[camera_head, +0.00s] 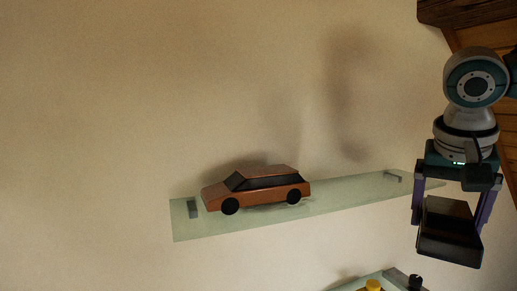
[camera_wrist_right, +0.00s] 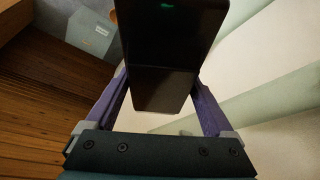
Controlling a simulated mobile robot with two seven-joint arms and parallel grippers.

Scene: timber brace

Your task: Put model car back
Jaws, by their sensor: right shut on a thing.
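An orange-brown model car (camera_head: 258,187) with black windows and black wheels stands on a glass wall shelf (camera_head: 345,194), toward its left end. The dark object (camera_wrist_right: 165,60) also shows between the fingers in the right wrist view. I cannot tell for certain what it is. My left gripper is not in view.
A second, lower glass shelf (camera_head: 345,287) at the bottom edge carries a yellow thing (camera_head: 373,286) and a small dark thing (camera_head: 415,282). The upper shelf is bare right of the car, up to a small bracket (camera_head: 393,176). A timber beam (camera_head: 455,12) is at the upper right.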

